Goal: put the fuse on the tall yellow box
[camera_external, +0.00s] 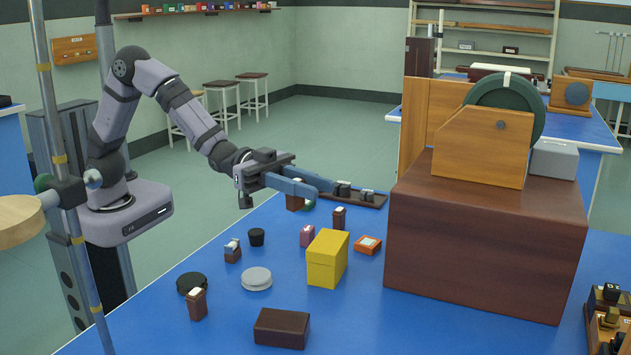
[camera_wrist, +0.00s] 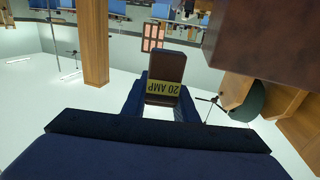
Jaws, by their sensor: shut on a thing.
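The tall yellow box (camera_external: 326,262) stands upright on the blue bench, in front of and below my gripper. Its flat top looks bare. My gripper (camera_external: 327,190) reaches out roughly level above the bench, behind the box in the picture. In the wrist view my gripper (camera_wrist: 160,100) is shut on the fuse (camera_wrist: 165,68), a dark brown block with a yellow label reading "20 AMP", upside down in that picture. In the external view the fuse is hard to tell from the dark blocks behind the fingertips.
A large brown box (camera_external: 480,245) with a wooden instrument stands to the right. Around the yellow box are a purple block (camera_external: 307,236), an orange box (camera_external: 367,245), a grey disc (camera_external: 257,279), black round pieces and small brown blocks. A dark brown box (camera_external: 282,328) lies at the front.

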